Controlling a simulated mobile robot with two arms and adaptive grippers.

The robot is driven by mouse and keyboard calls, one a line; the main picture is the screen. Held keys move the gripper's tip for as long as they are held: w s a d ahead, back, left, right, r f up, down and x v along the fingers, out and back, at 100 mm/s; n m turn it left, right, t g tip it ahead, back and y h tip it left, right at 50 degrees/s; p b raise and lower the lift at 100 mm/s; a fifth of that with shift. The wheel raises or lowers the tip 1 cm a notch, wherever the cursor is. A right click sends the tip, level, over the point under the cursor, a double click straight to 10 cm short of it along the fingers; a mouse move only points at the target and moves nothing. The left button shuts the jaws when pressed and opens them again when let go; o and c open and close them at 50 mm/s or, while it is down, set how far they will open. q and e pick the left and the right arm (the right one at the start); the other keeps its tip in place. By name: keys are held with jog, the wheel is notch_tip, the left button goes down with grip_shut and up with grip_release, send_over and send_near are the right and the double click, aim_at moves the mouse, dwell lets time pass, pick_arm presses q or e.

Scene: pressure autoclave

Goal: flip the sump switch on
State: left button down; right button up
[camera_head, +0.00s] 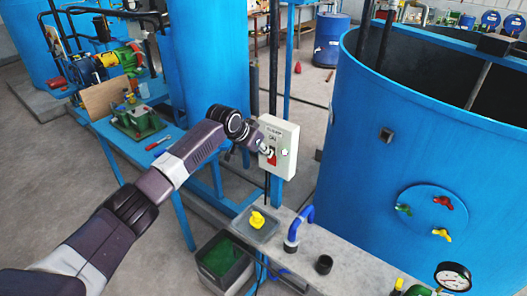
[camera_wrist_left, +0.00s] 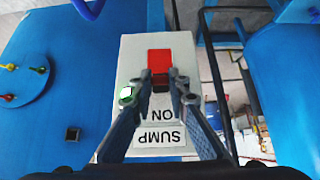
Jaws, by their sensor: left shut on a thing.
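The sump switch box (camera_head: 288,134) is a small white-grey box on a blue post, in the middle of the head view. In the left wrist view, the box (camera_wrist_left: 136,50) appears upside down, with a label (camera_wrist_left: 159,137) reading SUMP and ON. Its red switch (camera_wrist_left: 171,42) is on the front face, with a dark part at the fingertips. A lit green lamp (camera_wrist_left: 126,93) is beside the switch. My left gripper (camera_head: 265,149) is at the box front, its fingertips (camera_wrist_left: 159,76) closed on the switch and hiding part of it. My right gripper is out of view.
A large blue tank (camera_head: 357,140) stands right of the box. A blue bench (camera_head: 112,132) with a green vise (camera_head: 136,120) stands at the left.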

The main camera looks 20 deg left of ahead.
pick_arm(q)
jog(key=c, duration=1.8)
grip_release()
jog(key=shift+c, duration=0.2)
jog(key=v, duration=1.2)
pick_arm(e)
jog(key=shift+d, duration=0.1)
